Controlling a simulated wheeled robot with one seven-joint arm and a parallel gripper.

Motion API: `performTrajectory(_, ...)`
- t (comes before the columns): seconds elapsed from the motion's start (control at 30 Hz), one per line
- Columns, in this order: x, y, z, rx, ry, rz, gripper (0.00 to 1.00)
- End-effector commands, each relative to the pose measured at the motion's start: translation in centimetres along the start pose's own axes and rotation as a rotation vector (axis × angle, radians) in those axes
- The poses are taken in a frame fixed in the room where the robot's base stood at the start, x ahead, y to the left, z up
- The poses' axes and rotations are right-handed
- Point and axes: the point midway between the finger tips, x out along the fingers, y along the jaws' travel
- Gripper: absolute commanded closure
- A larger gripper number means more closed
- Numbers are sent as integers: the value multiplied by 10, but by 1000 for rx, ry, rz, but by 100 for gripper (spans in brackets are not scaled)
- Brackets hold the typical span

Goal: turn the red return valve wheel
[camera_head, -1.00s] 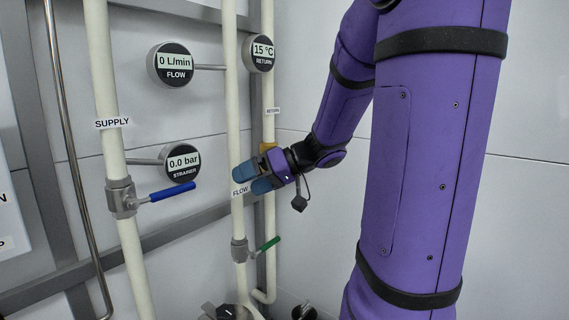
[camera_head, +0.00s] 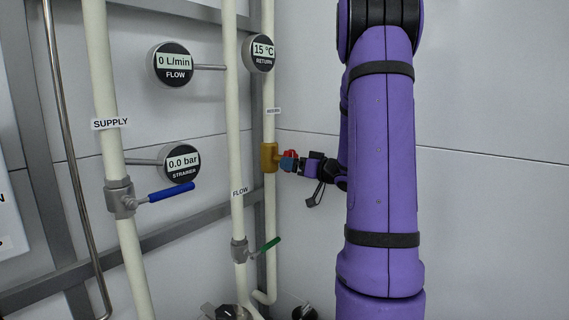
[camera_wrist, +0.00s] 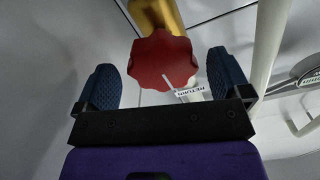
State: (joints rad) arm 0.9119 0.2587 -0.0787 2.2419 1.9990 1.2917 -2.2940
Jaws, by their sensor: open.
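The red return valve wheel (camera_wrist: 160,60) is a lobed knob with a white pointer line, on a brass valve body (camera_wrist: 156,14). In the head view the brass valve (camera_head: 269,158) sits on the return pipe, and the red wheel (camera_head: 291,154) shows just right of it, partly hidden by my gripper (camera_head: 289,163). In the wrist view my gripper (camera_wrist: 165,84) is open, with one blue finger on each side of the wheel. Gaps show between the wheel and both fingers. I cannot tell how far the fingertips reach along its depth.
The supply pipe has a blue-handled valve (camera_head: 165,194). The flow pipe (camera_head: 234,120) stands just left of the return pipe and has a green-handled valve (camera_head: 264,248). A return gauge (camera_head: 261,53) is above. The wall on the right is bare.

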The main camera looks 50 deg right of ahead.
Motion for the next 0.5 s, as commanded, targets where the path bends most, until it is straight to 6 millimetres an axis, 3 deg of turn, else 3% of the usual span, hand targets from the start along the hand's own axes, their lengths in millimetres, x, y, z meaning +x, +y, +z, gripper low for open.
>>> performTrajectory(0.2,32,0,0,-1,-1,-3,5)
performTrajectory(0.5,46,-1,0,0,-1,-1,5)
